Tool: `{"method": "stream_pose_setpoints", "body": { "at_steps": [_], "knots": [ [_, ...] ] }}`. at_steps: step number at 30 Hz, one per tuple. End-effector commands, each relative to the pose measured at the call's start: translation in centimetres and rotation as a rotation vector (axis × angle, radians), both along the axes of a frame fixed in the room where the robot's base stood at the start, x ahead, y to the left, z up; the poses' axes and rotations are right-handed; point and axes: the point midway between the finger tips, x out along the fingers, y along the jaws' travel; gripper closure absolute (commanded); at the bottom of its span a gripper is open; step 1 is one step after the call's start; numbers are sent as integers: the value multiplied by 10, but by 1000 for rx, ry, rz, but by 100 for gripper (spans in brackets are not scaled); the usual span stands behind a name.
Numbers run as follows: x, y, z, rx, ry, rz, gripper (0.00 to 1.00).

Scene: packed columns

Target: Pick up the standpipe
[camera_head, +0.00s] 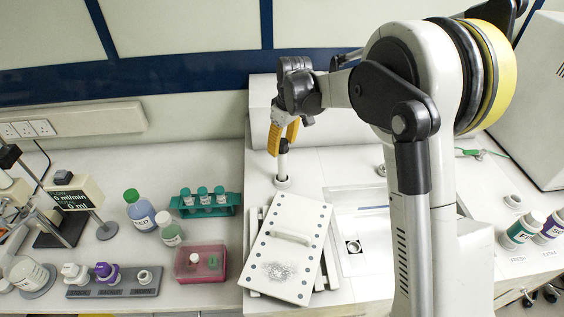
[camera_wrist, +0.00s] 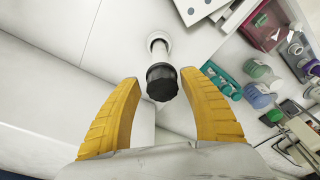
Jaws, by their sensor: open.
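The standpipe (camera_head: 283,166) is a short upright pipe with a dark top, standing in a round white fitting on the worktop. In the wrist view its black ribbed cap (camera_wrist: 162,83) faces me. My gripper (camera_head: 283,146) points down at the top of the standpipe. Its two yellow fingers are open, one on each side of the cap in the wrist view, with a gap showing on both sides. The finger nearer the camera hides part of the standpipe's top in the head view.
A white lid with a handle (camera_head: 288,243) lies tilted in front of the standpipe. A green rack of tubes (camera_head: 205,211), bottles (camera_head: 140,214) and a pink box (camera_head: 200,262) stand to the left. A white housing (camera_head: 262,105) rises close behind.

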Motion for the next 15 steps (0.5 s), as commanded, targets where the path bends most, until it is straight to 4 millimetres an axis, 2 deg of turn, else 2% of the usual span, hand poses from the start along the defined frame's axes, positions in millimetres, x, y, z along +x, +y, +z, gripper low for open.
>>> {"method": "stream_pose_setpoints", "body": {
  "at_steps": [9, 15],
  "knots": [
    [-1, 4, -44, 0, 0, 0, 49],
    [0, 4, -50, 0, 0, -1, 49]
  ]
}}
